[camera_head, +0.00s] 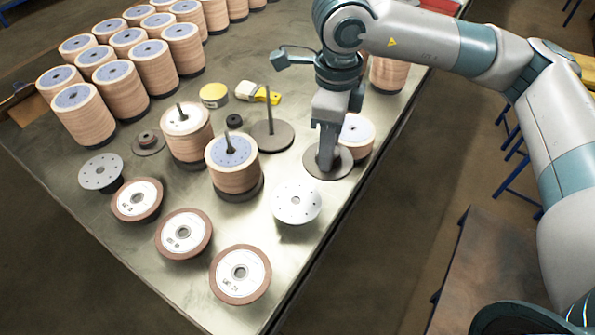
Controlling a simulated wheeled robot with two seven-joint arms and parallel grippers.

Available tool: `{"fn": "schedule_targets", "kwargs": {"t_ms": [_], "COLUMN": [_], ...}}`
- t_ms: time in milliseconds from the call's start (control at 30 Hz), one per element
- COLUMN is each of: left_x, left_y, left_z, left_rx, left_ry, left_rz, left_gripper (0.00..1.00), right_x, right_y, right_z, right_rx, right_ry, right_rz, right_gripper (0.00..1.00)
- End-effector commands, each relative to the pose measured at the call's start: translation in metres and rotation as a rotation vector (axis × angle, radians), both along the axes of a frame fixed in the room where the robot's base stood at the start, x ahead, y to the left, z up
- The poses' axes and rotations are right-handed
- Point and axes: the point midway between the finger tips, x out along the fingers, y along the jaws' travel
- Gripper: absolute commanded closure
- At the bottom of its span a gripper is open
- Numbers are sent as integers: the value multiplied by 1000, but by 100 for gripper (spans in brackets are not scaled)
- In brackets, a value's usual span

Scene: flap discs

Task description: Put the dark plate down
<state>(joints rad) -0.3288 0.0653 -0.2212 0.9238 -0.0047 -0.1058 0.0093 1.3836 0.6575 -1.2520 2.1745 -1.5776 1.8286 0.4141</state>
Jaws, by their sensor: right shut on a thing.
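My right gripper (327,158) reaches down from the top at the table's right side. It is shut on the dark plate (341,168), a flat round grey-brown disc, and its fingers hide the plate's middle. The plate lies level, low over the table or touching it; I cannot tell which. It partly overlaps the view of a stack of discs (357,134) just behind it. My left gripper is not in view.
A second dark plate with an upright rod (271,134) stands to the left. Stacks of flap discs (232,163) and a pale perforated plate (297,203) are nearby. A yellow brush (262,94) lies farther back. The table's right edge (372,178) is close.

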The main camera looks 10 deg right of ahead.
Motion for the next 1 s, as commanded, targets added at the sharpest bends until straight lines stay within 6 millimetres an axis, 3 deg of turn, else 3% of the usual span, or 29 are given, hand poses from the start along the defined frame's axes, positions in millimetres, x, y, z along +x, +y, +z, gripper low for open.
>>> {"fn": "schedule_targets", "kwargs": {"t_ms": [200,433,633,1000], "left_x": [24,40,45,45], "left_y": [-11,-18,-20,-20], "left_z": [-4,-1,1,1], "left_rx": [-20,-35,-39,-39], "left_ry": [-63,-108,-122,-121], "left_rz": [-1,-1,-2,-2], "left_gripper": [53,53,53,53], "right_x": [-4,-7,-8,-7], "right_y": [7,12,13,13], "right_z": [-18,-26,-27,-27], "right_rx": [3,5,6,6], "right_ry": [-2,-4,-5,-5], "right_rz": [-339,-599,-686,-691], "right_gripper": [96,96,96,96]}}
